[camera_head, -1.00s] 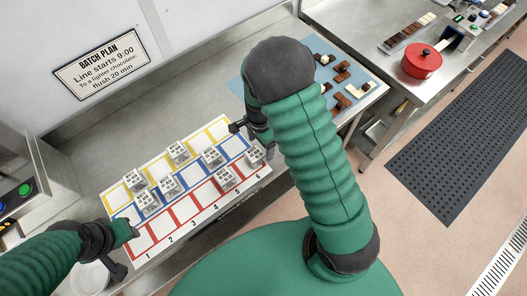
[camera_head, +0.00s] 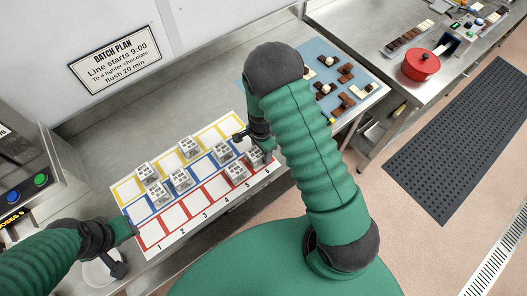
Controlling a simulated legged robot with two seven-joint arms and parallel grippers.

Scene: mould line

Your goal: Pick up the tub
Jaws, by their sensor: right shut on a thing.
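A white round tub (camera_head: 97,273) stands at the bottom left, partly hidden by my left gripper. My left gripper (camera_head: 125,250) is open, its fingers spread above and beside the tub, with nothing seen between them. My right gripper (camera_head: 252,141) is shut on a white labelled block (camera_head: 257,157) at the right end of the grid sheet, near column 6. The arm hides part of that gripper. I cannot tell whether the block touches the sheet.
A grid sheet (camera_head: 153,235) with yellow, blue and red squares bears several other white labelled blocks (camera_head: 181,181). A blue mat (camera_head: 318,48) with chocolates lies behind my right arm. A red pot (camera_head: 420,66) is on the far bench. A button panel (camera_head: 28,190) stands at left.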

